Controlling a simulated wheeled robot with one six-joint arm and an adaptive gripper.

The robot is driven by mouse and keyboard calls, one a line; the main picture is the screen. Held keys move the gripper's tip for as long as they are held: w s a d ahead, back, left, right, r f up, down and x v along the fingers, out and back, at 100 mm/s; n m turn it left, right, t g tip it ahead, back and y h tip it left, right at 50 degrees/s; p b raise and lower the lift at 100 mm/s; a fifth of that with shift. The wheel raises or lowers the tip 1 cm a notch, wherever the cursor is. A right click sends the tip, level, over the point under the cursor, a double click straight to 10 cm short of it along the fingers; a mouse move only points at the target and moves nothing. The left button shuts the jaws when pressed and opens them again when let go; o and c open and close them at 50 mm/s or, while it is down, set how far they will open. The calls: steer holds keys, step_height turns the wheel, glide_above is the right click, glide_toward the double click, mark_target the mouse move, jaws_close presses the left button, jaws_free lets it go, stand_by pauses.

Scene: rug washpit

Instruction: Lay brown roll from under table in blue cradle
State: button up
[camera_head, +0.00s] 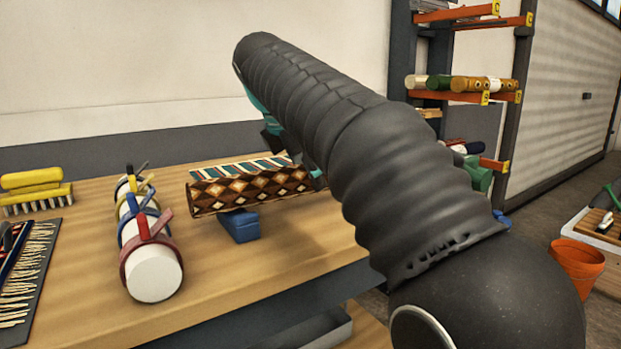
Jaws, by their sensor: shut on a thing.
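The brown roll (228,193), patterned with cream and orange diamonds, lies roughly level across the top of the blue cradle (240,226) on the table. I cannot tell whether its underside touches the cradle or is just above it. My gripper (296,158) is at the roll's right part, shut on it. My black sleeved arm comes over from the right and hides most of the gripper and the roll's right end. Only some teal and dark pieces of the gripper show. The rest of the cradle is hidden behind the roll.
A striped textile (232,168) lies right behind the roll. Yellow brushes (35,188) and a fringed rug (28,272) are further left. An orange bucket (576,266) and roll rack (463,98) are right.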

stand_by(0.3)
steer(key=o, duration=1.6)
steer(key=shift+f, duration=0.1)
steer(key=shift+o, duration=0.2)
steer(key=p+v, duration=0.4)
steer(key=v, duration=0.8)
